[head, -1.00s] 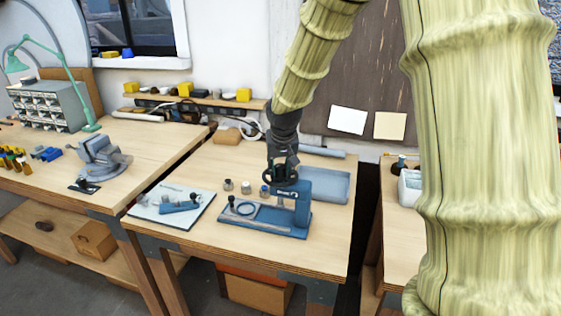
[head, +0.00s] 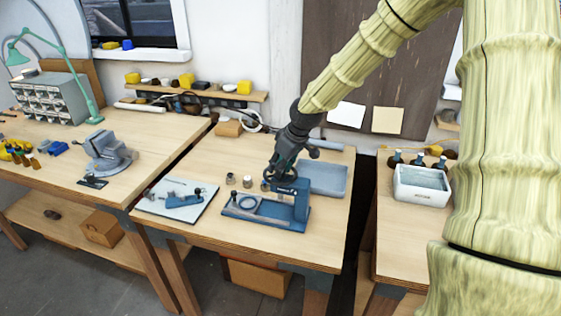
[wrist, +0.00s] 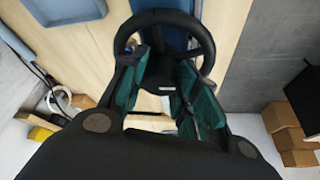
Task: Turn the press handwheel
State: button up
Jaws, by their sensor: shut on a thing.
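The blue press (head: 297,203) stands on the middle workbench, with its flat bed reaching to the left. Its black handwheel (wrist: 165,22) shows in the wrist view as a dark ring at the ends of my fingers. In the head view the handwheel is small and partly hidden by my gripper. My gripper (head: 281,170) is at the top of the press, reaching down from the upper right. In the wrist view its green-padded fingers (wrist: 168,72) are shut on the near part of the handwheel rim; the exact contact is partly hidden.
A blue-grey tray (head: 335,180) lies right behind the press. Several small knobs stand behind the press bed, including one metal knob (head: 230,179). A white board with parts (head: 160,209) lies to the left. A white bin (head: 422,197) stands on the right bench.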

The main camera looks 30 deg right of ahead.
jog(key=shift+s+f+n, duration=0.1)
jog(key=shift+n, duration=0.3)
jog(key=o, duration=0.7)
jog(key=v, duration=1.2)
jog(key=shift+d, duration=0.2)
dwell(0.4)
